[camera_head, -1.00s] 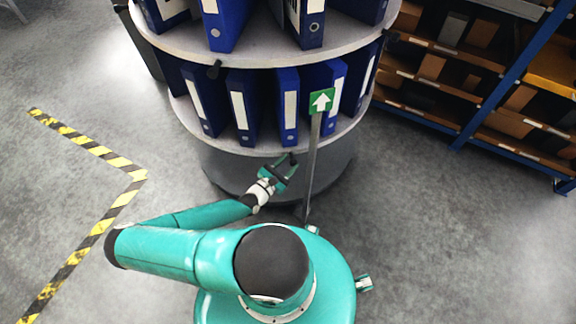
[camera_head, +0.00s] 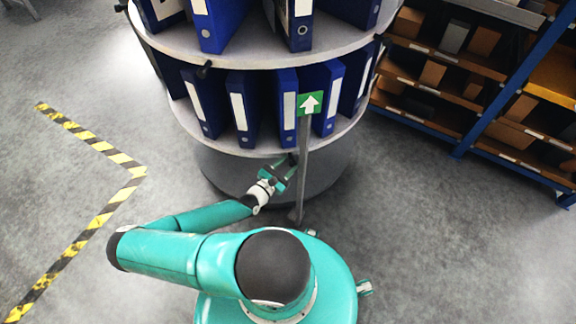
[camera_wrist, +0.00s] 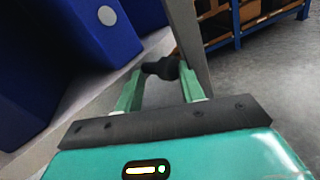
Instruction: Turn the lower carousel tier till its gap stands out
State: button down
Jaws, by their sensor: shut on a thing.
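The carousel's lower tier (camera_head: 180,111) carries blue binders with white labels (camera_head: 240,110) in the head view. Several stand side by side along its front; I cannot make out a clearly empty slot there. My gripper (camera_head: 287,166) is low at the tier's front edge, beside the post of a green arrow sign (camera_head: 310,103). In the wrist view my gripper (camera_wrist: 161,80) is shut on a dark knob (camera_wrist: 163,67) at the tier's edge. The sign's post (camera_wrist: 188,45) stands just beyond it, partly covering the view. The carousel's back is hidden.
The upper tier (camera_head: 262,55) with more binders overhangs the lower one and has its own dark knob (camera_head: 204,69). Shelving with boxes (camera_head: 480,85) stands at the right. Yellow-black tape (camera_head: 112,153) marks open floor at the left.

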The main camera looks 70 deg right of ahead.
jog(key=shift+w+d+r, duration=0.25)
jog(key=shift+w+d, duration=0.05)
jog(key=shift+w, duration=0.2)
jog(key=c, duration=1.3)
grip_release()
jog(key=shift+o, duration=0.2)
jog(key=s+v, duration=0.1)
jog(key=v, duration=1.3)
jog(key=shift+a+f, duration=0.2)
jog(key=shift+a, duration=0.05)
